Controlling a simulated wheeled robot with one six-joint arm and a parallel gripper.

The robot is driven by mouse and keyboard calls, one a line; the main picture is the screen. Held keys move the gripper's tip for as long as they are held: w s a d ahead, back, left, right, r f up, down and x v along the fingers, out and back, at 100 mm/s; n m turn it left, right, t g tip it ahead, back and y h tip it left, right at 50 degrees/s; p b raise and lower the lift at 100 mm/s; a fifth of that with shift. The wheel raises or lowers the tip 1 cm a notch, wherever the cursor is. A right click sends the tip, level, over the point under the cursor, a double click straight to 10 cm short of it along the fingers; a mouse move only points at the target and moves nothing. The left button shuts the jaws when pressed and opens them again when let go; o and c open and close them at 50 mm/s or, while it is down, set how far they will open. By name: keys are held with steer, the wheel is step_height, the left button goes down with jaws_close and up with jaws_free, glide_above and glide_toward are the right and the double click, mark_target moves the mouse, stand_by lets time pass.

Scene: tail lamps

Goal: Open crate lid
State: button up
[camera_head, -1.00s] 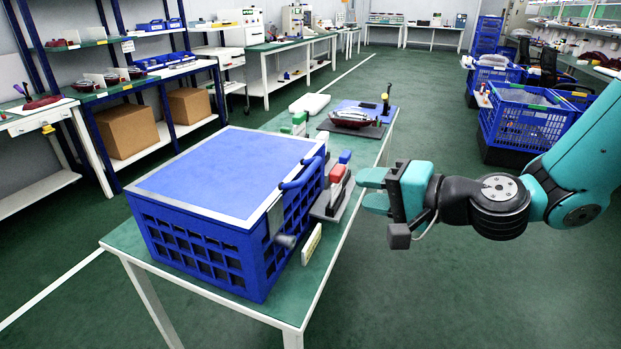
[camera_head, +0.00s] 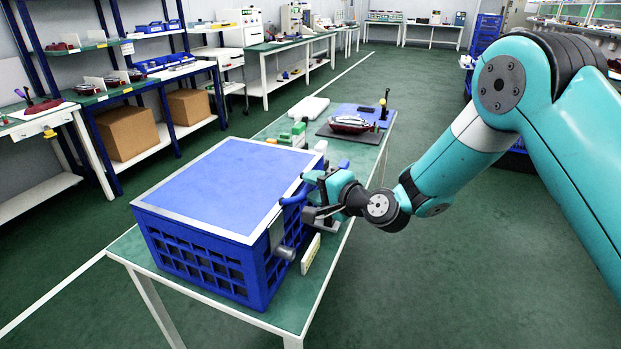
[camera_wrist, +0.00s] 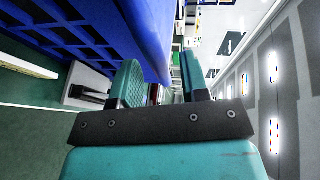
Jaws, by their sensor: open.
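A blue crate (camera_head: 210,262) with latticed walls stands on the green-topped table. Its flat blue lid (camera_head: 225,188) with a pale rim lies closed on top. A blue handle (camera_head: 296,194) sits at the lid's right edge, and a grey knob-like part (camera_head: 285,252) is on the crate's right side. My gripper (camera_head: 314,200) is at the crate's right side, close to the handle. In the wrist view my gripper (camera_wrist: 160,85) has its two teal fingers apart, with the blue crate wall (camera_wrist: 75,35) beside the left finger. Whether a finger touches the handle is unclear.
The table (camera_head: 123,248) also bears a pale sign (camera_head: 310,254) beside the crate, green-and-white parts (camera_head: 297,135) behind it, and a red tail lamp (camera_head: 350,123) farther back. Shelving stands at the left. Green floor is open in front and right.

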steer(key=shift+x, duration=0.95)
steer(key=shift+c, duration=0.2)
jaws_close()
steer(key=shift+r, duration=0.1)
